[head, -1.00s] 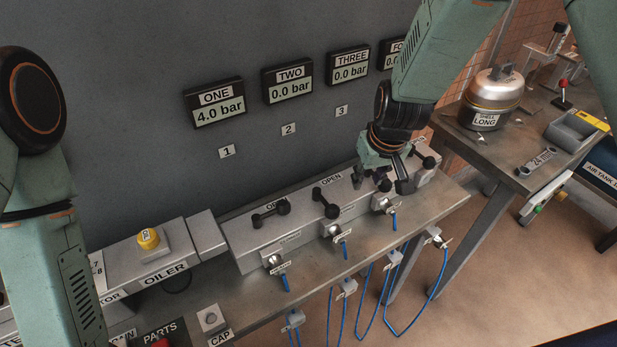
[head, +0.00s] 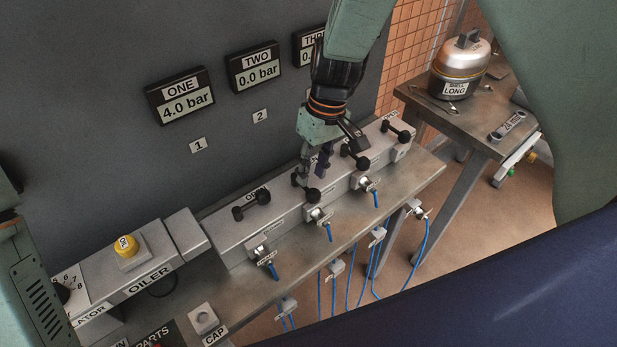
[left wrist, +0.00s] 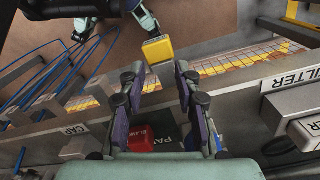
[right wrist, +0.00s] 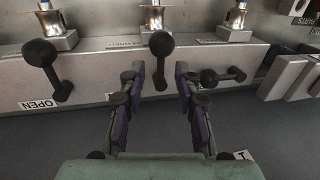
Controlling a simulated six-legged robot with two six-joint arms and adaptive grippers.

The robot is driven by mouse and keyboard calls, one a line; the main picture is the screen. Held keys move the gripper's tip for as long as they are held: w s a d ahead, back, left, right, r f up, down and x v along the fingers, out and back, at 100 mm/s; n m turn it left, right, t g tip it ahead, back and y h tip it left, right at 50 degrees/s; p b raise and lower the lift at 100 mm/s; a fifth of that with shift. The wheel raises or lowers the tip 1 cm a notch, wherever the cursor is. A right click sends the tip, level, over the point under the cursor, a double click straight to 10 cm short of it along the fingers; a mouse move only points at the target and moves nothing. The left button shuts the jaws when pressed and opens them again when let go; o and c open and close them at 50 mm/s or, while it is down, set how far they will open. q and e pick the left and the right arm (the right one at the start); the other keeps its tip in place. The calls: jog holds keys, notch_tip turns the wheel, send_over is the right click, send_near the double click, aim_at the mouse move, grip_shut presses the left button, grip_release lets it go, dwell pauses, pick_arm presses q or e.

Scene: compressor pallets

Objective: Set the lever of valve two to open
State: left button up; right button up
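The lever of valve two (head: 314,195) is a black bar with round knobs on the grey valve block (head: 285,203). It lies across the block's length, while the valve-one lever (head: 250,206) lies along it. My right gripper (head: 315,170) is over the valve-two lever. In the right wrist view, this open gripper (right wrist: 160,78) has the valve-two lever (right wrist: 160,45) ahead, in line with the gap between its fingers; contact cannot be told. Display TWO (head: 254,68) reads 0.0 bar. My left gripper (left wrist: 158,78) is open and empty in the left wrist view.
The valve-three lever (head: 355,156) and valve-one lever stand close on either side. Display ONE (head: 181,97) reads 4.0 bar. The oiler (head: 150,265) is at left, and a side table (head: 480,125) is at right.

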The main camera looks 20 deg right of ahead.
aim_at(308, 189)
jog(key=shift+a+f, duration=0.25)
jog(key=shift+f, duration=0.35)
jog(key=shift+a+f, duration=0.2)
jog(key=shift+f, duration=0.75)
jog(key=shift+d, duration=0.15)
jog(key=shift+a, duration=0.2)
jog(key=c, duration=0.3)
jog(key=shift+d, duration=0.1)
grip_shut()
jog(key=shift+s+f, duration=0.15)
